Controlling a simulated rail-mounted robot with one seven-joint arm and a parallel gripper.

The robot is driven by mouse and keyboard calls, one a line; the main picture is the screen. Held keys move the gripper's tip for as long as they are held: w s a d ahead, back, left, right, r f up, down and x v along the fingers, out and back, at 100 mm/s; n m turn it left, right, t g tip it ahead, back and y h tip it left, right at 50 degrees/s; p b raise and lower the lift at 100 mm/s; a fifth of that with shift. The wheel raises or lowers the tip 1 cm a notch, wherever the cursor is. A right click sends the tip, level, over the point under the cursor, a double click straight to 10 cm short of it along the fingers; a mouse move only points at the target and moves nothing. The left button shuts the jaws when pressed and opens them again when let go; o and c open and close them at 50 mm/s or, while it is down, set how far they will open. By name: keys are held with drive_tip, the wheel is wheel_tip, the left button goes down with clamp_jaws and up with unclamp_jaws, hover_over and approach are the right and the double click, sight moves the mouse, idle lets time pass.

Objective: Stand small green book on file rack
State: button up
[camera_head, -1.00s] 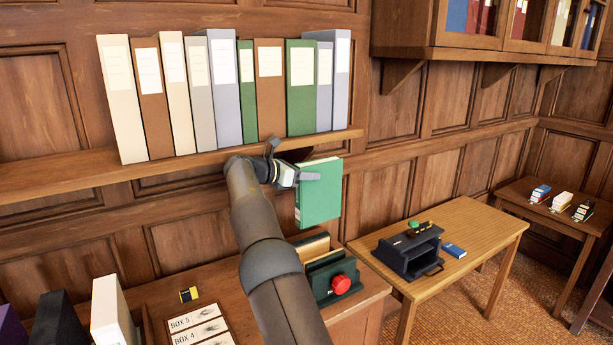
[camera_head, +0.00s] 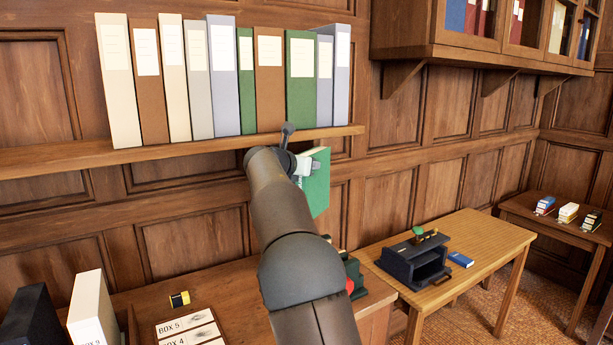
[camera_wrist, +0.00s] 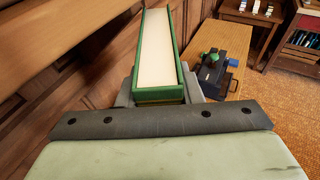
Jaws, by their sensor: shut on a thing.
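My gripper (camera_head: 304,167) is shut on the small green book (camera_head: 319,186). It holds the book in the air, below the right end of the wall shelf. In the wrist view the book (camera_wrist: 160,45) stands out from between the fingers, with its pale page edges facing the camera and green covers on both sides. A dark green rack-like holder (camera_head: 354,278) with a red knob is on the desk below. My arm hides most of it, so I cannot tell what is in it.
The wall shelf (camera_head: 60,158) with upright binders runs close above my gripper. The desk (camera_head: 225,290) holds labelled boxes, a small yellow-black item (camera_head: 179,299) and upright files at left.

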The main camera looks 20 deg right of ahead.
drive_tip(key=n+t+y, duration=0.1)
drive_tip(key=n+t+y+p, duration=0.1)
drive_tip(key=n+t+y, duration=0.1)
drive_tip(key=shift+s+d+r+n+y, duration=0.2)
drive_tip(key=shift+r+n+y, duration=0.1)
drive_tip(key=shift+r, duration=0.1)
drive_tip(key=n+t+y+p, duration=0.1)
drive_tip(key=n+y+p, duration=0.1)
drive_tip(key=p, duration=0.1)
drive_tip(key=shift+w+a, duration=0.1)
clamp_jaws()
unclamp_jaws()
drive_tip(key=shift+f+n+t+y, duration=0.2)
drive_tip(key=shift+n+t+y, duration=0.1)
drive_tip(key=shift+t+y, duration=0.15)
drive_tip(key=shift+a, duration=0.1)
drive_tip(key=shift+p, duration=0.3)
